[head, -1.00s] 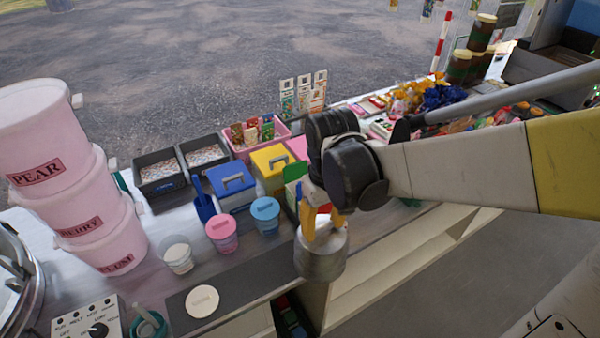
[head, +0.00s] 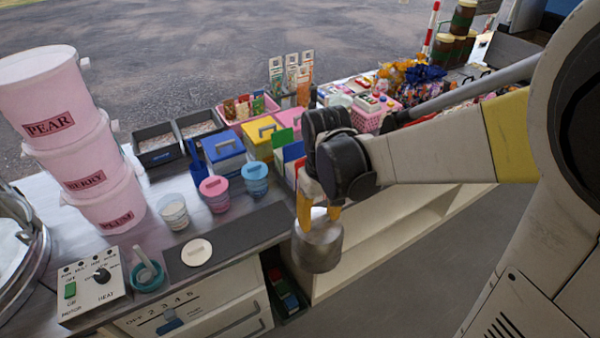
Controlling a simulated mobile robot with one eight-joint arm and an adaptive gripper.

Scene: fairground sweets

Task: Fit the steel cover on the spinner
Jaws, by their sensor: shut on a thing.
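My gripper (head: 319,213) has orange fingers and is shut on a round, dull steel piece (head: 318,248), which looks like the steel cover. It holds the piece by its top, in the air in front of the counter's front edge, slightly tilted. The fingertips partly hide its top. A large round metal bowl with a raised rim (head: 36,262), likely the spinner, stands at the left edge, cut off by the frame. Its inside is only partly seen. The piece is well apart from it.
A control box (head: 91,284) with a knob and a teal mortar (head: 148,276) stand beside the bowl. Stacked pink buckets (head: 98,182) rise behind. Cups, a blue box (head: 223,150) and a yellow box (head: 264,138) line the counter. The dark mat (head: 243,233) is mostly bare.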

